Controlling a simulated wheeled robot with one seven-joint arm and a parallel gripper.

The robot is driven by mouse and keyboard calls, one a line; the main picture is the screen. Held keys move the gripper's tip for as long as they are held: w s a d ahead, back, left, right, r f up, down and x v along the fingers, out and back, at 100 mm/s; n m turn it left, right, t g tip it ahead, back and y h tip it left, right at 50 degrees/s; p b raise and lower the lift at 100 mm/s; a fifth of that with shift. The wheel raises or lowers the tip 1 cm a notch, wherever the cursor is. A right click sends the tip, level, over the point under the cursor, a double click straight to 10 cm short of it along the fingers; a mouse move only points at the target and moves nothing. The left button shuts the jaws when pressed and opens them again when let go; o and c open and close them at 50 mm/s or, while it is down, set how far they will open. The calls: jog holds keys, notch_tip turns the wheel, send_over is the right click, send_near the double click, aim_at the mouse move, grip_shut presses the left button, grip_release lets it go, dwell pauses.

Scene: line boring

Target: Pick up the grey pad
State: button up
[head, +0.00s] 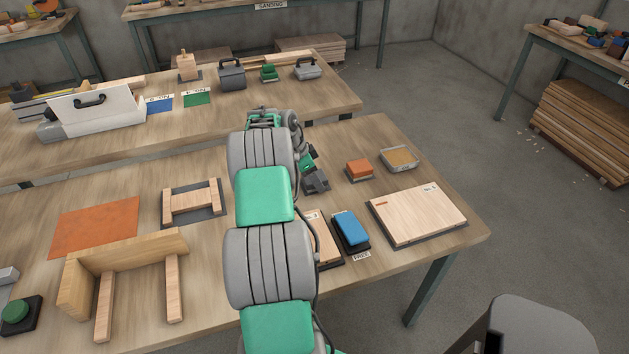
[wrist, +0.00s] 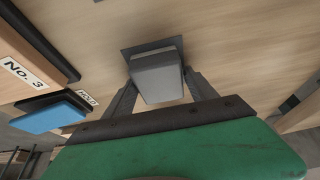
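The grey pad (wrist: 157,80) is a small block in the middle of the wrist view, over a dark flat base (wrist: 130,52) on the wooden bench. My gripper (wrist: 160,82) points down at it, with one dark finger on each side of the pad. The fingertips are very close to its sides; I cannot tell whether they press on it. I also cannot tell whether the pad rests on the base or is clear of it. In the head view my gripper (head: 315,180) is low over the bench, and it and my arm partly hide this spot.
An orange block (head: 359,168) and a clear tray (head: 399,159) are to the right. A blue pad (head: 350,228) on a dark base and a pale board (head: 418,215) are nearer the front. A wooden frame (head: 192,203) and an orange sheet (head: 95,227) lie to the left.

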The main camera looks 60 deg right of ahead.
jog(key=c, duration=1.1)
jog(key=shift+r, duration=0.2)
jog(key=shift+r, duration=0.35)
jog(key=s+a+r+b, duration=0.1)
jog(key=s+a+r, duration=0.2)
jog(key=r, duration=0.1)
jog(key=s+a+r+b, duration=0.2)
jog(key=s+a+r, duration=0.1)
jog(key=s+r, duration=0.1)
jog(key=s+a+r+b, duration=0.1)
jog(key=s+a+r, duration=0.2)
jog(key=r, duration=0.1)
jog(key=shift+s+a, duration=0.2)
jog(key=shift+s, duration=0.05)
